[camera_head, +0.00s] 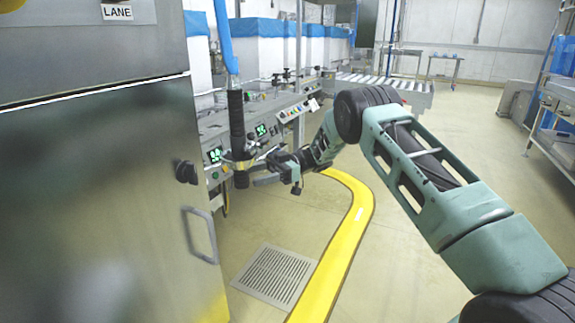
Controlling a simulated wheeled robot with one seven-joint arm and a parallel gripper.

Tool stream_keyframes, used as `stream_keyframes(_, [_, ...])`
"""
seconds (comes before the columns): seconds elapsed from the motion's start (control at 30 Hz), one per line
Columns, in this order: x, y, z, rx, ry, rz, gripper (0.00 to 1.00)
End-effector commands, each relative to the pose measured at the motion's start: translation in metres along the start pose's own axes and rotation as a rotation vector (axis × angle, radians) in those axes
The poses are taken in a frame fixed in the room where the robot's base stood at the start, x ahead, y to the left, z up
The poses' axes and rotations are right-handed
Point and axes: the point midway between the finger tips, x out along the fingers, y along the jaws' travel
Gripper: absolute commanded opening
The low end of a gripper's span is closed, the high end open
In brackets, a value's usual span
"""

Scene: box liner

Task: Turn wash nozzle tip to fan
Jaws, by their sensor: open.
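The wash nozzle (237,120) hangs upright on a blue hose (224,35). It has a dark ribbed grip, a brassy collar below it and a dark tip (241,180) at the bottom. My gripper (257,171) comes in from the right, level with the nozzle's lower end. Its fingers are apart and point left at the tip. I cannot tell whether the fingers touch the tip or have it between them. The tip's markings are too small to read, so its setting cannot be told.
A large steel cabinet (90,190) with a knob (186,172) and a handle (200,235) fills the left. A machine with control panels (262,130) stands behind the nozzle. A floor drain (274,276) and a yellow floor line (345,235) lie below. The floor on the right is clear.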

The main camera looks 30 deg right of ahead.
Motion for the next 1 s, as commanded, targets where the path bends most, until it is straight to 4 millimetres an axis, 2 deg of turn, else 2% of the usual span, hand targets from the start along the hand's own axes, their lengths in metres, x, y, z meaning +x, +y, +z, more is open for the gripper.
stream_keyframes(0.03, [-0.014, 0.000, -0.002, 0.000, -0.001, 0.003, 0.58])
stream_keyframes(0.3, [-0.077, 0.000, 0.000, 0.000, -0.001, 0.002, 0.58])
stream_keyframes(0.5, [-0.111, 0.000, 0.000, -0.001, 0.000, 0.000, 0.58])
stream_keyframes(0.7, [-0.125, 0.000, 0.000, -0.001, 0.000, -0.001, 0.58])
stream_keyframes(1.0, [-0.127, 0.000, 0.000, 0.000, 0.000, -0.001, 0.58])
